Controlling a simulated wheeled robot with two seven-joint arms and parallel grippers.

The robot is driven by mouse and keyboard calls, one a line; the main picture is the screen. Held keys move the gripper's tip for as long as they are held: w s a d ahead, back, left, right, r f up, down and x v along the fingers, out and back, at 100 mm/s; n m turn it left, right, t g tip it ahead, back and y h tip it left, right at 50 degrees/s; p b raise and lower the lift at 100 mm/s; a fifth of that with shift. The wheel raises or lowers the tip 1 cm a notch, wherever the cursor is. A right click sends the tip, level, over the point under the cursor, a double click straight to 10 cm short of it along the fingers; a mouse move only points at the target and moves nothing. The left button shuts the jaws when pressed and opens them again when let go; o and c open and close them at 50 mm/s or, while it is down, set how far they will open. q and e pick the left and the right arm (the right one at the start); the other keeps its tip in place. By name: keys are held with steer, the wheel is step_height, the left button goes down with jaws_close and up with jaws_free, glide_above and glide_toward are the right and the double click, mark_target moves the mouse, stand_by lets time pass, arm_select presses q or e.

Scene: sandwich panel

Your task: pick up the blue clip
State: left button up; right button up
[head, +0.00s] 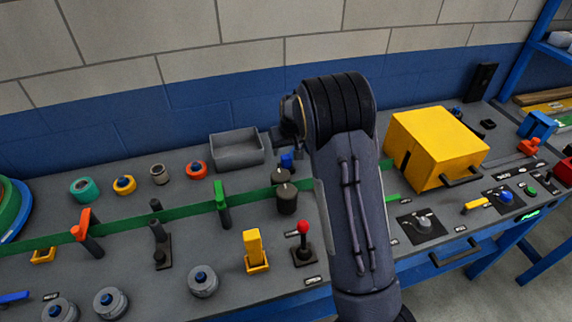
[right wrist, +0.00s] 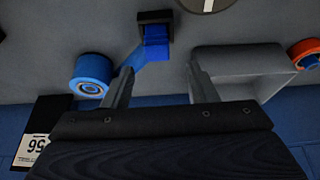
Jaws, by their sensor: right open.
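The blue clip (right wrist: 156,43) stands in a small black holder in the right wrist view, in front of the gap between my fingertips. In the head view a blue piece (head: 287,160), seemingly this clip, shows just left of my right arm. My right gripper (right wrist: 160,69) is open, with nothing between its fingers. One finger is on each side of the clip's line, and I see no contact. In the head view my own arm hides most of this gripper. My left gripper is in neither view.
A grey bin (right wrist: 238,62) is close beside the right finger, and a blue roll (right wrist: 92,72) is near the left one. Dark round knobs (head: 287,200) stand in front of the clip. A yellow box (head: 435,145) is right of my arm.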

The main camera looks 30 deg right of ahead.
mark_target(286, 156)
steer(key=x, duration=0.1)
steer(key=p+x, duration=0.1)
steer(key=x, duration=0.3)
steer(key=shift+s+d+f+p, duration=0.1)
steer(key=shift+s+f+p, duration=0.2)
steer(key=shift+f, duration=0.1)
steer(key=shift+w+f, duration=0.2)
steer(key=shift+f, duration=0.3)
jaws_close()
steer(key=shift+r, duration=0.1)
steer(key=shift+r, duration=0.6)
steer(key=s+a+r+b, duration=0.2)
steer(key=s+a+r, duration=0.1)
steer(key=s+r, duration=0.8)
steer(key=s, duration=0.2)
steer(key=shift+s+a+r, duration=0.15)
steer(key=shift+s+r, duration=0.2)
